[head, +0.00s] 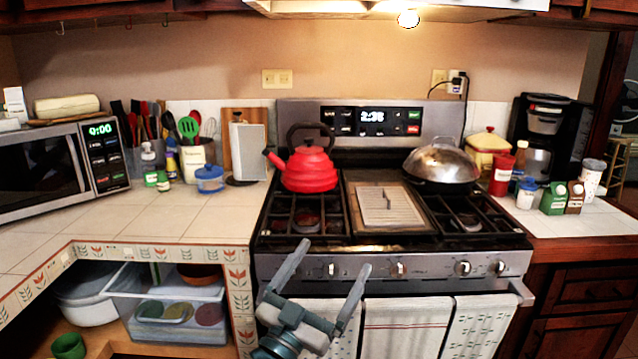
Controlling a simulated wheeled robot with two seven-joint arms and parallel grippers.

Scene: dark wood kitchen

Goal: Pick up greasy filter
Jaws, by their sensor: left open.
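A flat, light rectangular panel with a slim raised handle, which looks like the greasy filter (388,207), lies on the middle of the stove top (475,243). A brownish plate or frame shows around it. My left gripper (334,256) is open and empty, its two fingers pointing up in the picture. It is in front of the stove's knob panel, below and left of the filter, and apart from it. My right gripper is not in view.
A red kettle (309,170) stands on the left rear of the stove, and a domed metal lid (442,163) covers a pan on the right. Towels (403,325) hang from the oven handle. Counters with canisters and a microwave (50,165) flank the stove.

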